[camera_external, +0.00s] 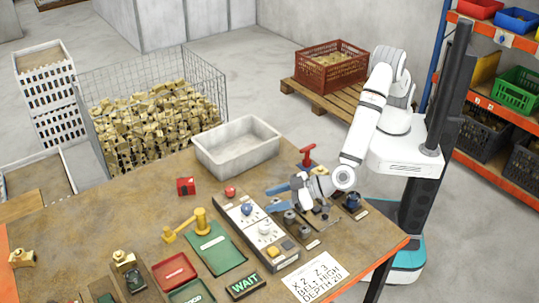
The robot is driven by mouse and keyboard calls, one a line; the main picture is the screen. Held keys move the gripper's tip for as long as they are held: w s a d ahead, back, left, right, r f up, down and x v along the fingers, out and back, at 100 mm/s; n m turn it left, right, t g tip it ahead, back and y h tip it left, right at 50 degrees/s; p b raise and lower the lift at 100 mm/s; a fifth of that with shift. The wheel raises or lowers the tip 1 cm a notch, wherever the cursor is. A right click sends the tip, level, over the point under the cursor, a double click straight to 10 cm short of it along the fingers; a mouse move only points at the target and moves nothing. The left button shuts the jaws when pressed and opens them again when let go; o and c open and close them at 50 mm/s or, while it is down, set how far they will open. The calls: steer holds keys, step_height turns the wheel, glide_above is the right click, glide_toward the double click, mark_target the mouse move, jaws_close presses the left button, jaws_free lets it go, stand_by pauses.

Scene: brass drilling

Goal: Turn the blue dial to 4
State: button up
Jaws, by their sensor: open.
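A small blue dial (247,209) sits on a long light-grey control panel on the workbench. Its markings are too small to read. A second blue knob (352,200) stands on a dark plate at the right of the bench, so I cannot tell for certain which one is the task's dial. My gripper (268,199) has two blue fingers pointing left. They are apart with nothing seen between them. It appears just right of the panel's blue dial and left of the other blue knob. I see no contact with either; its height above the bench is unclear.
The panel also has a red button (230,191) and a white knob (265,228). Dark knobs (290,217) stand below my gripper. A red clamp-like part (307,157) and a grey bin (237,146) are behind. A yellow handle (187,226), WAIT sign (246,286) and printed card (314,283) lie around.

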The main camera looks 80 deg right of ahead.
steer(key=shift+s+d+r, duration=0.1)
steer(key=shift+s+r, duration=0.05)
steer(key=shift+s, duration=0.3)
steer(key=w+r+n+y, duration=0.1)
steer(key=w+r+y, duration=0.1)
steer(key=w, duration=0.1)
steer(key=w+r+n+y+p, duration=0.1)
steer(key=w+r+n+y, duration=0.1)
steer(key=w+y, duration=0.1)
steer(key=w+r+n+y+p, duration=0.1)
steer(key=w+r+n+y, duration=0.1)
steer(key=w, duration=0.1)
steer(key=shift+t, duration=0.3)
steer(key=n+y, duration=0.1)
steer(key=y, duration=0.1)
steer(key=n+g+y+p, duration=0.25)
steer(key=n+g, duration=0.45)
steer(key=g, duration=0.4)
glide_toward(247, 210)
steer(key=shift+t+h, duration=0.25)
steer(key=shift+t, duration=0.05)
steer(key=p+x, duration=0.1)
steer(key=x, duration=0.2)
steer(key=p+x, duration=0.1)
steer(key=x, duration=0.2)
steer(key=shift+w+f, duration=0.1)
steer(key=shift+f, duration=0.35)
steer(key=shift+c, duration=0.3)
steer(key=c, duration=0.9)
